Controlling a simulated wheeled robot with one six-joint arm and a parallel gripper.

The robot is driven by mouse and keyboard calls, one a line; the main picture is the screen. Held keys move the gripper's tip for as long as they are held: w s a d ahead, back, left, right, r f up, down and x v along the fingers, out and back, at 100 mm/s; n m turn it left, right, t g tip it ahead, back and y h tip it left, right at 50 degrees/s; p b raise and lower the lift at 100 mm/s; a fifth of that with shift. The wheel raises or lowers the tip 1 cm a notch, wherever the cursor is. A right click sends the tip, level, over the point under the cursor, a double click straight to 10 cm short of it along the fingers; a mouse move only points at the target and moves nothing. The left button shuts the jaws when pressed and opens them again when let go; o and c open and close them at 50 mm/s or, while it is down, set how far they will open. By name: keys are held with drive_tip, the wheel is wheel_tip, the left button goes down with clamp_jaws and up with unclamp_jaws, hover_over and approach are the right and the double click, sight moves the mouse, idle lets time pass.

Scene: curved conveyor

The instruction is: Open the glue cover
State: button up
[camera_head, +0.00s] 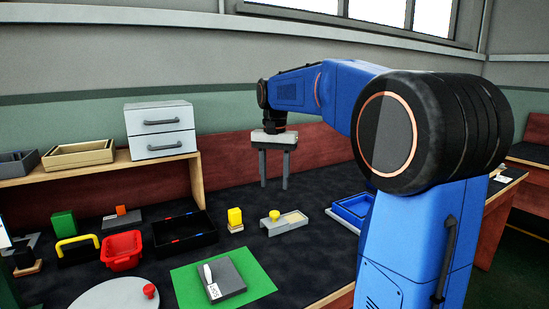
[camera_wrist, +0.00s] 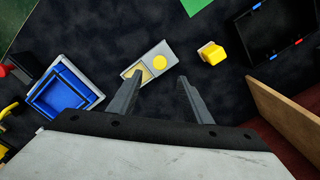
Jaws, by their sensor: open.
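No part is labelled as glue, so I cannot be sure which thing is the glue cover. A grey slab (camera_head: 288,228) with a round yellow knob (camera_head: 274,215) and a beige patch lies on the dark table. It also shows in the wrist view (camera_wrist: 148,55), with the knob (camera_wrist: 159,62) in that view too. My gripper (camera_head: 274,186) hangs above the table, fingers pointing down, open and empty. In the wrist view my gripper (camera_wrist: 159,82) has its fingers apart, appearing just beside the slab. I see no contact.
A yellow block (camera_head: 235,217) stands left of the slab, and a blue tray (camera_head: 351,212) lies to its right. A black tray (camera_head: 185,240), red bin (camera_head: 122,254) and green mat (camera_head: 187,287) are nearby. A wooden shelf (camera_head: 180,160) holds a drawer unit (camera_head: 160,130).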

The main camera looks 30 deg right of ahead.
wheel_tip(320, 180, up, 7)
idle(0.3)
drive_tip(key=shift+s, duration=0.1)
idle(0.4)
